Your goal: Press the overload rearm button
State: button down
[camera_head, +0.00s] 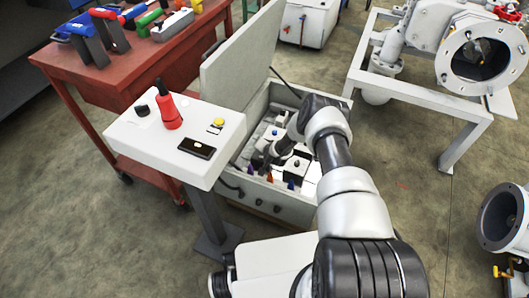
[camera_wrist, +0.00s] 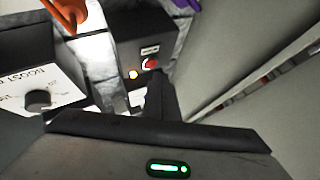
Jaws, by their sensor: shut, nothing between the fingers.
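In the wrist view a dark control box carries a round red button (camera_wrist: 150,63) under a small pale label that is too small to read. I cannot tell from the label which is the overload rearm. My gripper (camera_wrist: 160,80) is shut and empty; its dark tip shows just below the red button. I cannot tell whether it touches. In the head view my gripper (camera_head: 264,163) reaches down inside the open grey cabinet (camera_head: 229,180), where my arm partly hides the controls.
The cabinet's lid (camera_head: 240,55) stands raised behind. A white pedestal panel (camera_head: 165,150) with a red handle (camera_head: 168,108) stands to the left. A white panel with a dark knob (camera_wrist: 38,99) and an orange part (camera_wrist: 68,12) lie left in the wrist view. The cabinet wall (camera_wrist: 235,55) is close on the right.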

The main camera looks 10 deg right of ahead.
dwell(0.4)
jog(key=shift+f, duration=0.45)
jog(key=shift+f, duration=0.45)
dwell(0.7)
jog(key=shift+r+p, duration=0.5)
jog(key=shift+r, duration=0.35)
jog(key=shift+r+p, duration=1.65)
jog(key=shift+r, duration=0.9)
